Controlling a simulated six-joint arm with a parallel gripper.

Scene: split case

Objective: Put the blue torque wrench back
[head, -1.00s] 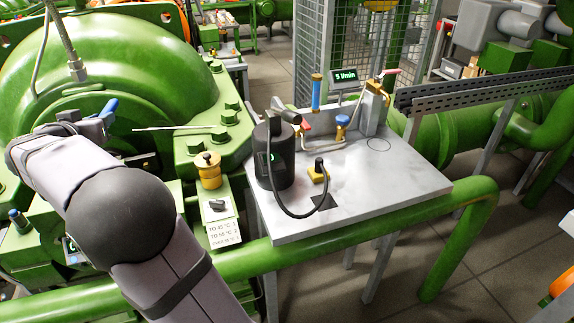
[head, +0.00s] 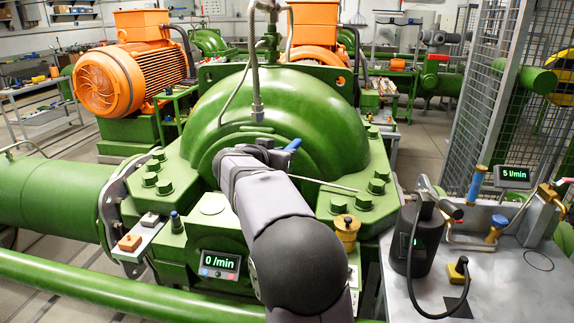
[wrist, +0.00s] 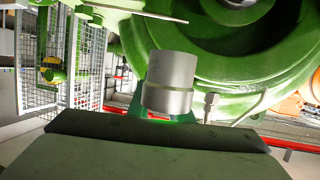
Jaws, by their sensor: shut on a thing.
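My gripper (head: 256,157) is in front of the green domed casing, in the middle of the head view. It is shut on the blue torque wrench (head: 293,145). Only a short blue part of the wrench shows beside the jaws; the arm and gripper hide the rest. A thin metal rod (head: 330,185) extends right of the gripper; I cannot tell whether it belongs to the wrench. In the wrist view a grey metal cylinder (wrist: 170,80) stands in the middle, and a thin rod (wrist: 130,11) crosses the top. No blue shows there.
The green domed casing (head: 275,110) with large bolts is close around my gripper. A brass cup (head: 347,230) and a "0 /min" display (head: 220,265) stand nearer.

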